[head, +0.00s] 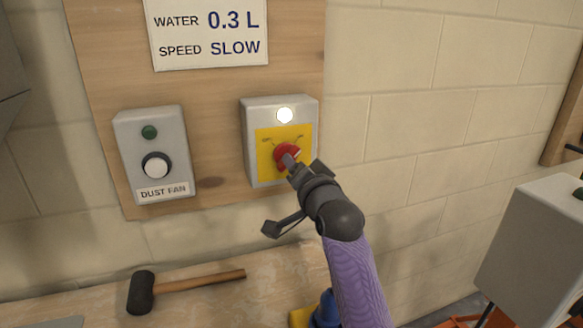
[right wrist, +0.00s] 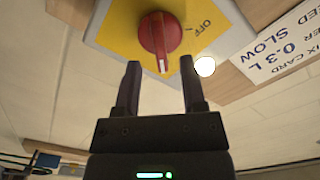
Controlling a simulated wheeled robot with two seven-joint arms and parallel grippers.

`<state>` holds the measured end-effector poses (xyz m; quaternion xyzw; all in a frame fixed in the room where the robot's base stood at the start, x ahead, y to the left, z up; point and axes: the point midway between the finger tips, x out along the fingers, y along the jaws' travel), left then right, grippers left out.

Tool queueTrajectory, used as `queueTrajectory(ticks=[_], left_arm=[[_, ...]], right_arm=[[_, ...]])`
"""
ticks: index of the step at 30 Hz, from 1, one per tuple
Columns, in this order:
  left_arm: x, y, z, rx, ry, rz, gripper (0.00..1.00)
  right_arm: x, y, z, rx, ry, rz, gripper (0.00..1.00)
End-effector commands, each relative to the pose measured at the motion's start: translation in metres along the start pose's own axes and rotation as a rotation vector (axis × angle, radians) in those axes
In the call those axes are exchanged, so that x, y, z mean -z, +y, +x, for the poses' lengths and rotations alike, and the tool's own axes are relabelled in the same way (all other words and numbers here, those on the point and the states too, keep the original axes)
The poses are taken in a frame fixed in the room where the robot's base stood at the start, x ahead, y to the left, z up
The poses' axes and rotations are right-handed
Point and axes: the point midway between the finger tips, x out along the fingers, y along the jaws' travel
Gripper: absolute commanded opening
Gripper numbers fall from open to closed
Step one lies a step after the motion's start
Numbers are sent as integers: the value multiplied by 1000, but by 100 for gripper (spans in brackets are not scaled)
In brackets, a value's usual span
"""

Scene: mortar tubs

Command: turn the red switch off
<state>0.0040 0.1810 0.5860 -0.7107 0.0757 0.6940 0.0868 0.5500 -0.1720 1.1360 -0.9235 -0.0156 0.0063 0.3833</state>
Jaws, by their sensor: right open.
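The red switch (head: 282,151) is a rotary knob on a yellow plate, on a grey box (head: 251,108) fixed to a wooden board. In the right wrist view the red switch (right wrist: 158,35) has a white mark pointing down between my fingers, away from the printed OFF label (right wrist: 205,27). My right gripper (head: 303,165) is at the knob's lower right in the head view and partly covers it. In the wrist view the right gripper (right wrist: 160,70) is open and empty, its fingertips just short of the knob, one on either side. My left gripper is not in view.
A white lamp (head: 285,115) glows above the switch. A dust fan box (head: 177,125) with green and white buttons sits to the left. A card (head: 208,52) reads water 0.3 L, speed slow. A mallet (head: 190,285) lies on the bench below. A grey cabinet (head: 530,255) stands at right.

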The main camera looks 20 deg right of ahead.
Motion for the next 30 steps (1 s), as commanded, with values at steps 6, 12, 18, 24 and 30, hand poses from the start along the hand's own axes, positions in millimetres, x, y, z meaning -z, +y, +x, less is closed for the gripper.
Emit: queueTrajectory(ticks=[6,12,18,24,30], left_arm=[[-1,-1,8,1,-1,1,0],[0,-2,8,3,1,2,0],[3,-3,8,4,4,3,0],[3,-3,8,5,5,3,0],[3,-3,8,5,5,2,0]], right_arm=[[-1,1,24,0,0,-1,53],[0,0,27,-1,-1,-1,53],[0,0,26,-1,-1,-1,30],[0,0,26,-1,-1,-1,0],[0,0,26,-2,-2,-2,0]])
